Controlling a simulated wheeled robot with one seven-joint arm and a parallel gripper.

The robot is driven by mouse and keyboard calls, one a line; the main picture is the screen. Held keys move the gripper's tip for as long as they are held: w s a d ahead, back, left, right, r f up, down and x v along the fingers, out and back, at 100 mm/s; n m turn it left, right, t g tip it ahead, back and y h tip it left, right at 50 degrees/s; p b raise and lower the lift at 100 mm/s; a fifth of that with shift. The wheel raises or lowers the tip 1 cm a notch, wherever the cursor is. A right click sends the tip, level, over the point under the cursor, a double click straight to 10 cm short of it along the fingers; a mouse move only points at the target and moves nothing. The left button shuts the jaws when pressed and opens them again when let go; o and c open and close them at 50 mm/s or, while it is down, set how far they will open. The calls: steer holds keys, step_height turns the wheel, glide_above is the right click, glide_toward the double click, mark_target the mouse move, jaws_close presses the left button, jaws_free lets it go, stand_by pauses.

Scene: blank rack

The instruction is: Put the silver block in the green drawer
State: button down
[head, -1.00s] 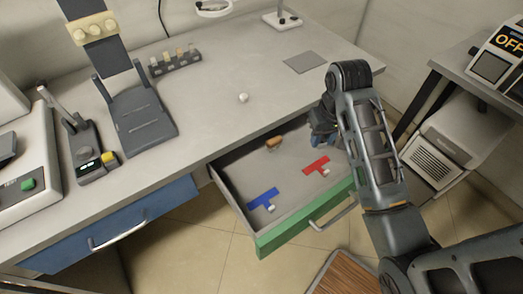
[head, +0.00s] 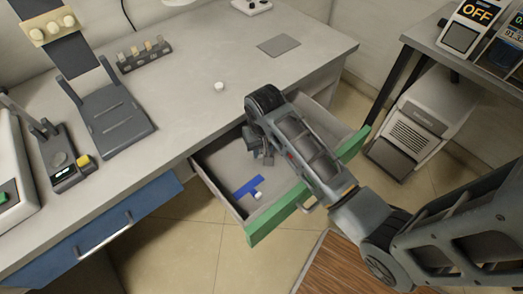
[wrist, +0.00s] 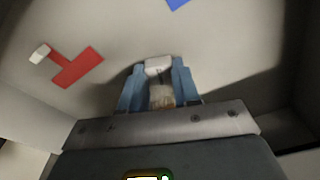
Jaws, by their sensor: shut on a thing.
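The green drawer (head: 272,219) is pulled open below the desk, with my arm across it. My gripper (head: 262,156) is low inside the drawer. In the wrist view its blue fingers (wrist: 158,77) are shut on a small tan piece with a whitish end (wrist: 160,97). Whether this piece touches the drawer floor is unclear. A blue T-shaped piece (head: 246,188) with a white end lies on the drawer floor. A red T-shaped piece (wrist: 76,68) with a white end shows in the wrist view. I see no clearly silver block; a small whitish object (head: 219,86) is on the desk.
A shut blue drawer (head: 105,225) is at left under the desk (head: 185,110). A dark stand (head: 115,120), a small rack (head: 145,55) and a grey pad (head: 279,45) are on the desk. A wooden surface (head: 350,265) is in front. The desk's middle is mostly clear.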

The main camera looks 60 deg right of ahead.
steer(key=shift+f, duration=0.7)
steer(key=shift+f, duration=0.1)
steer(key=c, duration=0.8)
jaws_free()
